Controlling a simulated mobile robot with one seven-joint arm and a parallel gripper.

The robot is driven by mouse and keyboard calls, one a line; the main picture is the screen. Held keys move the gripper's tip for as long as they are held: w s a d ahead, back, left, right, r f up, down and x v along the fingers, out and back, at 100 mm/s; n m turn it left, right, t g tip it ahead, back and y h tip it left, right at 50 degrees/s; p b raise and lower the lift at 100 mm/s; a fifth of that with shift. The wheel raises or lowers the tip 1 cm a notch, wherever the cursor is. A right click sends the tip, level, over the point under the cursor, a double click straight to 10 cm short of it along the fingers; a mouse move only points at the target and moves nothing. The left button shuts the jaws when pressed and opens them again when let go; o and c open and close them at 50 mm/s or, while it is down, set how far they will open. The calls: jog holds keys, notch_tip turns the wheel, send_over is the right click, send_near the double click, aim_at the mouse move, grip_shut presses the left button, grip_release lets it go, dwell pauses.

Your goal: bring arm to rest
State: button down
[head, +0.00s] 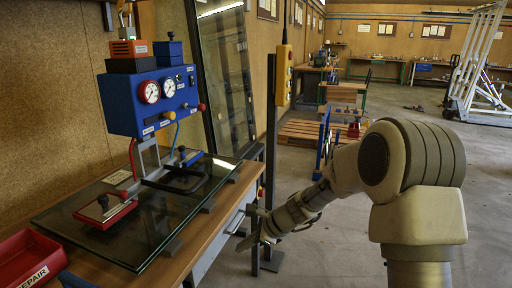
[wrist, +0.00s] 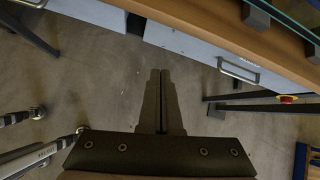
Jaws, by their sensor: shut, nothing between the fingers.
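My gripper (head: 246,236) hangs beside the front edge of the wooden workbench (head: 228,200) in the head view, with my arm reaching in from the right. In the wrist view the two fingers of my gripper (wrist: 160,74) lie together with nothing between them. They are over bare concrete floor, apart from the drawer front (wrist: 190,45) with its metal handle (wrist: 239,70). My arm is bent, and its large rounded joint stands at the right of the head view.
A glass pane (head: 150,230) lies on the bench beneath a blue gauge unit (head: 152,100). A red tray (head: 28,262) labelled REPAIR sits at the near left. A dark post (head: 271,150) with a yellow control box (head: 284,75) stands close behind my gripper. Floor at right is open.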

jog(key=s+d+r+n+h, duration=0.2)
jog(key=s+d+r+n, duration=0.25)
jog(key=s+r, duration=0.25)
jog(key=s+d+r+n+h, duration=0.2)
jog(key=s+d+r+n, duration=0.1)
jog(key=s+r+n, duration=0.35)
jog(key=s+d+r+n+t+h, duration=0.4)
jog(key=s+d+n, duration=0.5)
jog(key=s, duration=0.6)
notch_tip(320, 180, up, 16)
jog(key=d+m+g+p, duration=0.1)
jog(key=p, duration=1.4)
jog(key=shift+s+d, duration=0.25)
jog(key=shift+s, duration=0.1)
jog(key=shift+f, duration=0.15)
